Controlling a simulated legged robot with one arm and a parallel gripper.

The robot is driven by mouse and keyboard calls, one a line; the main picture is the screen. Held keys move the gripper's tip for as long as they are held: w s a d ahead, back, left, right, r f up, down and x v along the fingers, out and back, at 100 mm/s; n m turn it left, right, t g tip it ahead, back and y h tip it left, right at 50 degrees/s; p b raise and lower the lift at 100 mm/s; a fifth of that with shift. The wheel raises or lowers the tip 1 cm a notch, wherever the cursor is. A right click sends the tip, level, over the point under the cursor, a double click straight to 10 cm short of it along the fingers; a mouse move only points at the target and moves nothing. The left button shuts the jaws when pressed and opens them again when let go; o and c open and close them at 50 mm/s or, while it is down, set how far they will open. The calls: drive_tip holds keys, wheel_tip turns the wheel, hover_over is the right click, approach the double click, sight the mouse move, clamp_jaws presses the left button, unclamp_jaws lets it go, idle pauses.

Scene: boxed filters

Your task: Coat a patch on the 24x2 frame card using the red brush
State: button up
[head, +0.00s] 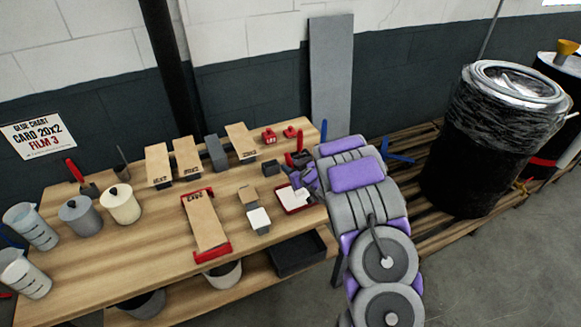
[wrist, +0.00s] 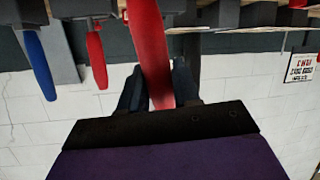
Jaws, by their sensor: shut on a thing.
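My gripper (head: 303,178) is at the right end of the workbench, partly hidden by my arm. In the wrist view my gripper (wrist: 158,90) is shut on the handle of a red brush (wrist: 150,45). A red handle also shows beside the gripper in the head view (head: 289,160). The brush's head is hidden. A long tan card (head: 206,222) lies in a red holder (head: 213,254) at the middle of the bench. More tan cards, including one at the back (head: 241,140), lie along the far side. Their labels are too small to read surely.
Another red handle (wrist: 97,60) and a blue handle (wrist: 38,65) are beside the held brush. A red-rimmed tray (head: 293,210) sits below my gripper. Lidded pots (head: 121,207) and clear beakers (head: 30,228) stand left. A wall sign (head: 38,135) reads "CARD 20X2 FILM 3".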

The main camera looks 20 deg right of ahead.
drive_tip(key=shift+f, duration=0.1)
idle(0.3)
drive_tip(key=shift+r+p, duration=2.5)
drive_tip(key=shift+r, duration=1.1)
